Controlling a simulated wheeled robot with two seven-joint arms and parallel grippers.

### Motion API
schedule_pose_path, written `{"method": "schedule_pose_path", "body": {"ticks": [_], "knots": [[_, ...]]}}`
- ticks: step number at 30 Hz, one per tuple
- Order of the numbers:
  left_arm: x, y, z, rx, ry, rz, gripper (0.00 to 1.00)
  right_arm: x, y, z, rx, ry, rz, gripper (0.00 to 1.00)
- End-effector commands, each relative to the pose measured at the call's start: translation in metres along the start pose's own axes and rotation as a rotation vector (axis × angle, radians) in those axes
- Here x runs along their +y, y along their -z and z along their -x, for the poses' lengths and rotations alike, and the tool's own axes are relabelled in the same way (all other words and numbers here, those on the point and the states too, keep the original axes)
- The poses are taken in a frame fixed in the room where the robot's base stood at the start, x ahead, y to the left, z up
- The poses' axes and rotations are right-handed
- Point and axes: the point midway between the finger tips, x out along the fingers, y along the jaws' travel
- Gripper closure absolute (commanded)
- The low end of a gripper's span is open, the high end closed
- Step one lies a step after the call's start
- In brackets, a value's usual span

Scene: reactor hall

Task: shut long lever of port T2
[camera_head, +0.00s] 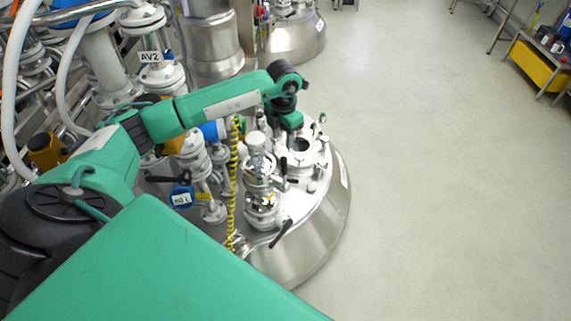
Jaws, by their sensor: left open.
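A steel reactor vessel (325,235) with a shiny lid stands in the middle of the view. Its lid carries several flanged fittings, a glass-and-steel port assembly (261,180) and a round open-looking port (302,152). A black lever (281,233) sticks out at the lid's front, slanting up to the right. Smaller dark handles (288,181) show beside the port assembly. I cannot read a T2 label, so I cannot tell which lever belongs to it. My left gripper (290,138) is open and points down above the lid's far part, near the round port. My right gripper is not in view.
Pipes and valves crowd the left, with an AV2 label (150,57) and a blue labelled box (181,197). A yellow-black striped tube (233,185) stands upright by the port assembly. Open floor (430,180) lies right; a workbench (538,64) stands far right.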

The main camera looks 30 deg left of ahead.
Motion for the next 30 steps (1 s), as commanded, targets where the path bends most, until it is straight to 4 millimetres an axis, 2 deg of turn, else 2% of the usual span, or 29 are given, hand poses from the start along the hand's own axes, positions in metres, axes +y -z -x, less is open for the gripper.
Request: {"method": "schedule_pose_path", "body": {"ticks": [8,15,21,25,30], "knots": [[-0.002,0.0,-0.037,0.002,0.006,-0.001,0.59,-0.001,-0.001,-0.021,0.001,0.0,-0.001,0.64],[-0.002,0.0,-0.088,0.002,0.007,0.0,0.59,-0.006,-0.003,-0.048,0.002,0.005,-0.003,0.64],[-0.003,0.0,-0.124,0.0,0.007,0.0,0.59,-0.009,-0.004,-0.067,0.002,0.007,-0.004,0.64],[-0.002,0.0,-0.135,0.0,0.007,-0.001,0.59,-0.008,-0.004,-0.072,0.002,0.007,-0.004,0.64],[-0.002,-0.001,-0.137,-0.002,0.007,-0.001,0.59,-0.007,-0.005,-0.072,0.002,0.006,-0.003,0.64]]}}
